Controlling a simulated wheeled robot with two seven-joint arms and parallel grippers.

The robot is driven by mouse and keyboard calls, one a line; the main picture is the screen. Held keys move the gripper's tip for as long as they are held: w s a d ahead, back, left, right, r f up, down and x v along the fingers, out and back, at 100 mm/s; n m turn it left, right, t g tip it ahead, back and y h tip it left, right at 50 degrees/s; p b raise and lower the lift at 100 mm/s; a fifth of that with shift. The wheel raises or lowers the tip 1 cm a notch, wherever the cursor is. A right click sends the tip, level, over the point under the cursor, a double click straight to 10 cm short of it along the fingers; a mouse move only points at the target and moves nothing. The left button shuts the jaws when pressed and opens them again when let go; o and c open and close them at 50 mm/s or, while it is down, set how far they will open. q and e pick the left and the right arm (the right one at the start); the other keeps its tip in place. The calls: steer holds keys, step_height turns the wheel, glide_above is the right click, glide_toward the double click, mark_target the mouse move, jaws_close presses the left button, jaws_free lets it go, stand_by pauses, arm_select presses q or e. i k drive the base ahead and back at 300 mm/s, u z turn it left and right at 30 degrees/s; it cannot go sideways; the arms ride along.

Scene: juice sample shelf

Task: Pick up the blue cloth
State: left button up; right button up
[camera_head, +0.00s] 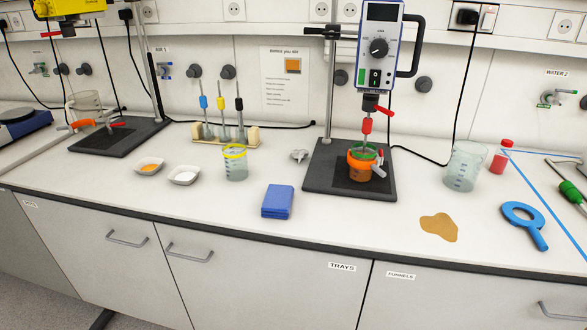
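The blue cloth (278,201) lies folded on the white bench, near its front edge and left of the middle of the bench top. It sits in front of the black stand base and to the right of a small beaker. Nothing covers or touches it. An orange-brown spill (438,227) lies on the bench to its right. Neither of my grippers is in view.
A beaker with a yellow rim (235,163) stands behind the cloth. A mixer stand base (320,180) with an orange-banded vessel (361,167) is close behind right. Two small dishes (184,175) sit left. A blue ring tool (525,222) lies far right. The bench around the cloth is clear.

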mark_target(278, 199)
steer(key=z, duration=0.55)
steer(key=k, duration=1.3)
steer(key=u, duration=0.3)
steer(key=i, duration=0.7)
steer(key=u, duration=0.65)
steer(key=i, duration=0.9)
steer(key=z, duration=0.4)
